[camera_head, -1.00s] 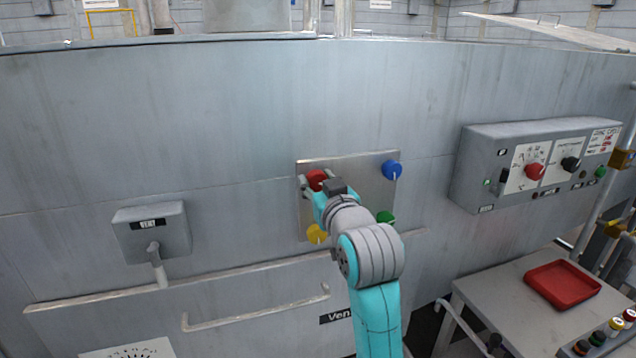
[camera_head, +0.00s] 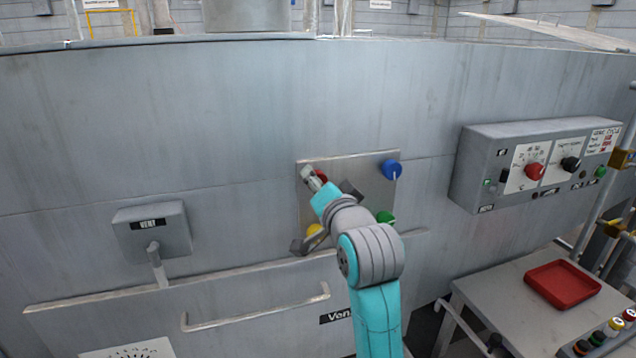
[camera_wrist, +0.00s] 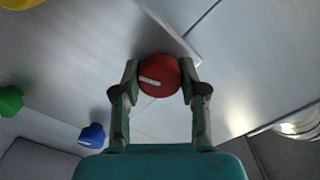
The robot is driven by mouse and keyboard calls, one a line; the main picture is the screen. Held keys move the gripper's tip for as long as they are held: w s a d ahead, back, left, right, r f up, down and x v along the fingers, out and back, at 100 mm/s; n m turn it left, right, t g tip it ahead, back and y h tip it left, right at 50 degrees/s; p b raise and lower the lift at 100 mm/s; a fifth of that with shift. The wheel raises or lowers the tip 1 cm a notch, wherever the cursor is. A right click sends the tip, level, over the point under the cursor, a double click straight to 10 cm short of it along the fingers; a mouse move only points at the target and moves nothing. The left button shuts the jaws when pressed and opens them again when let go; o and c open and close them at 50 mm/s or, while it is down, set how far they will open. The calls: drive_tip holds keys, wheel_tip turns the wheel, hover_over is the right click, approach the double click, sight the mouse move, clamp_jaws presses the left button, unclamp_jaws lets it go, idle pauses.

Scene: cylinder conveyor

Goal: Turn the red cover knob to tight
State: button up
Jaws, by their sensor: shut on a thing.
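The red cover knob (camera_head: 321,175) is at the upper left of a square metal plate (camera_head: 345,169) on the large grey tank wall. In the head view my gripper (camera_head: 314,178) partly hides it. In the wrist view the round red knob (camera_wrist: 159,75) sits between the two fingertips of my gripper (camera_wrist: 159,82), one on each side. The gripper is shut on it. A short white mark shows on the knob's face, nearly level and slightly tilted in the wrist view.
The plate also bears a blue knob (camera_head: 392,169), a green knob (camera_head: 385,217) and a yellow knob (camera_head: 314,230) close to my wrist. A control box (camera_head: 480,160) is on the right, a vent box (camera_head: 152,232) on the left. A red tray (camera_head: 562,284) lies on a side table.

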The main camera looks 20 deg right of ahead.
drive_tip(key=shift+m, duration=0.7)
drive_tip(key=o, duration=1.2)
drive_tip(key=shift+c, duration=0.2)
drive_tip(key=s, duration=0.7)
drive_tip(key=shift+s, duration=0.25)
